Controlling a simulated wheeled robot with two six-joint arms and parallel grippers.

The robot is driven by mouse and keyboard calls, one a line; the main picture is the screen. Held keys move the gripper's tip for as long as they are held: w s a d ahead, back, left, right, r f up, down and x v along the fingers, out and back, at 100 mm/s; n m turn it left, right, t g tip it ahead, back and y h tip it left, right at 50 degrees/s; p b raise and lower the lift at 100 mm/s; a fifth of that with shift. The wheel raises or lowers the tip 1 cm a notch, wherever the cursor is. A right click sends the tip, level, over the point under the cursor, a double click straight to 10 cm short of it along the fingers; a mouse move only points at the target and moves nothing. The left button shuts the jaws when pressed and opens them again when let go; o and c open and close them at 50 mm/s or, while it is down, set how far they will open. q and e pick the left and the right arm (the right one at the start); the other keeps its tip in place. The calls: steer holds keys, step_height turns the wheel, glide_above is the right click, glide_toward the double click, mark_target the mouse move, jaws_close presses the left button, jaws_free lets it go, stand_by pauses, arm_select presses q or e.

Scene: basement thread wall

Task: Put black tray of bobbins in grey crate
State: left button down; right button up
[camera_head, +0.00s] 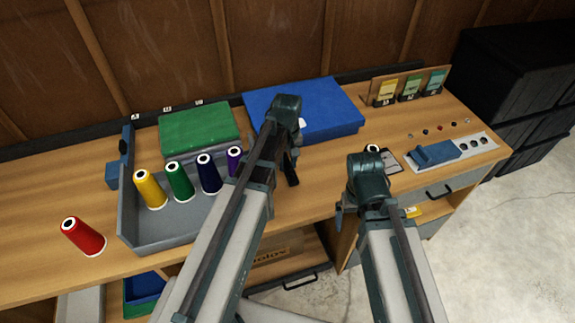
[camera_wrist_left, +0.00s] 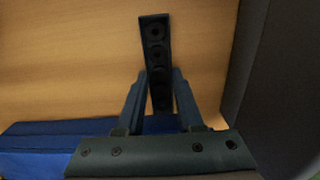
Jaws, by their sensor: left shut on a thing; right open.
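My left gripper (camera_head: 288,160) is shut on the black tray of bobbins (camera_wrist_left: 155,45), a narrow dark strip with round bobbins in a row. The tray also shows as a dark piece under the gripper in the head view (camera_head: 292,173). The grey crate (camera_head: 155,238) is open, stands on the bench to the left, and holds upright thread cones. My left arm hides its right end. A dark grey wall, apparently the crate's, is at right in the left wrist view (camera_wrist_left: 262,50). The tray is apart from it. My right gripper (camera_head: 340,214) is open, mostly hidden by its arm.
A red cone (camera_head: 84,238) stands left of the crate. A green box (camera_head: 200,130) and a blue case (camera_head: 335,108) lie behind. At right are a card rack (camera_head: 410,88), a blue tool (camera_head: 437,152) on a plate, and small loose pieces. Open drawers are below.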

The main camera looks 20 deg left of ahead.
step_height(320, 180, up, 10)
steer(key=p, duration=1)
